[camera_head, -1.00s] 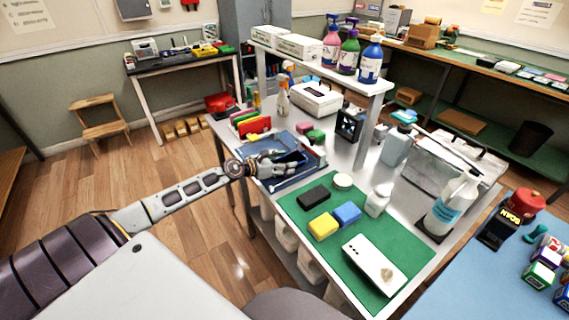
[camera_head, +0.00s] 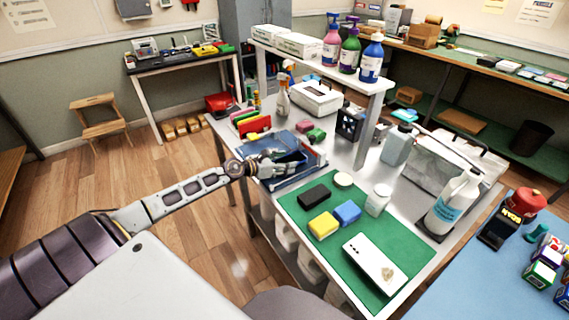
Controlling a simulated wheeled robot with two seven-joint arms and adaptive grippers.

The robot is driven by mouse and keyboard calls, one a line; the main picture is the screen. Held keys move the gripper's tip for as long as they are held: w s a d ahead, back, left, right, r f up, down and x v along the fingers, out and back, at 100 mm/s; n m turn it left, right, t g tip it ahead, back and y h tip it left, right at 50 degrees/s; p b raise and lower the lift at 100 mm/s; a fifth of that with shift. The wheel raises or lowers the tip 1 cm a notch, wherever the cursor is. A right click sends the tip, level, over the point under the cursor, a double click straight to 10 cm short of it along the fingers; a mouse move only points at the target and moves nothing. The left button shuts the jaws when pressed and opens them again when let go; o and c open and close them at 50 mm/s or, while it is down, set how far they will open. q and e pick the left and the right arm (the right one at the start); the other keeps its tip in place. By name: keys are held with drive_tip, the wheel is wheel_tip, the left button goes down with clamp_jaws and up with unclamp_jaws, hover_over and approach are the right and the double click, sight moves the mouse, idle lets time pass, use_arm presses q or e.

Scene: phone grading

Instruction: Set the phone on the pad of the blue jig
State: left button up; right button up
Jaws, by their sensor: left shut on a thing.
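My left gripper (camera_head: 278,164) is at the far left part of the metal table. It is shut on a dark, flat phone (camera_head: 291,158), held over or on the blue jig (camera_head: 313,164). The jig is a low blue frame, and my gripper and the phone hide much of it, including the pad. I cannot tell whether the phone touches the pad. My right gripper is not in view.
A green mat (camera_head: 408,257) nearer me holds a white phone (camera_head: 375,262), yellow and blue blocks, a black block and a white bottle. Coloured upright folders (camera_head: 250,124) stand behind the jig. A raised shelf (camera_head: 345,81) with pump bottles crosses the table.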

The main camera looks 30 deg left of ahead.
use_arm(q)
drive_tip(key=o, duration=1.2)
drive_tip(key=shift+s, duration=0.15)
drive_tip(key=shift+v, duration=5.8)
